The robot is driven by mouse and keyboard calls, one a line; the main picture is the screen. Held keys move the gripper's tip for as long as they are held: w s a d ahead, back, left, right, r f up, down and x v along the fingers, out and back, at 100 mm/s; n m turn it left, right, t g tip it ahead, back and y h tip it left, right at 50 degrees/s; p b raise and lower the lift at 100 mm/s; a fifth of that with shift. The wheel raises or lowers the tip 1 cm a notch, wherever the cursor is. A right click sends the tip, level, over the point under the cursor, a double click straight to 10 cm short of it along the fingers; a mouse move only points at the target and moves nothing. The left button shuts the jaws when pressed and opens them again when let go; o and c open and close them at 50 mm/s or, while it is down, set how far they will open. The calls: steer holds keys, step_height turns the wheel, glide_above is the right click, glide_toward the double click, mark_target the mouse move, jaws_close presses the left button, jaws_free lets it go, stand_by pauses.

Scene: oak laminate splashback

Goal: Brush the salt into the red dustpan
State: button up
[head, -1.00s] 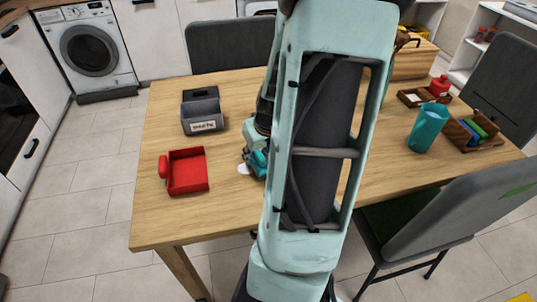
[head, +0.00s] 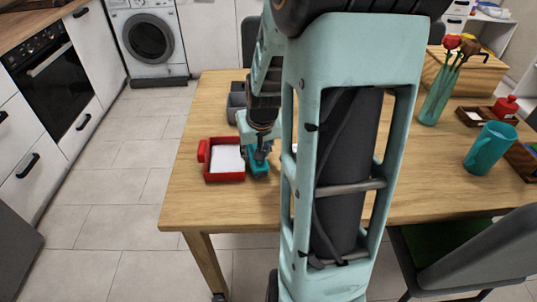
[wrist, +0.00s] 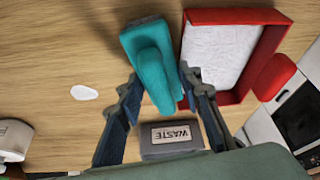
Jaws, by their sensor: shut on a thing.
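The red dustpan (head: 225,178) lies on the left part of the table; its handle (wrist: 274,77) also shows in the wrist view. A white layer of salt (head: 228,158) covers much of its floor. A small separate patch of salt (wrist: 84,92) lies on the bare wood, on the other side of the brush from the pan. My gripper (wrist: 158,78) is shut on the teal brush (wrist: 150,62), which also shows in the head view (head: 258,165). The brush is right beside the pan's open side; whether it touches the pan or table is unclear.
A grey box (wrist: 172,140) labelled "WASTE" stands behind the pan. A teal mug (head: 489,149), a flower vase (head: 437,95) and a wooden tray (head: 476,118) are at the right. A grey chair (head: 490,250) stands at the front right. The table's front left is clear.

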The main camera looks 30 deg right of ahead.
steer(key=shift+w+a+f+b, duration=0.15)
steer(key=shift+w+a+b, duration=0.35)
steer(key=shift+w+a, duration=0.35)
steer(key=r+p, duration=0.3)
steer(key=shift+s+r, duration=0.2)
steer(key=shift+s, duration=0.05)
steer(key=shift+s+d+r+p, duration=0.15)
steer(key=shift+d+r+p, duration=0.05)
steer(key=shift+r+p, duration=0.6)
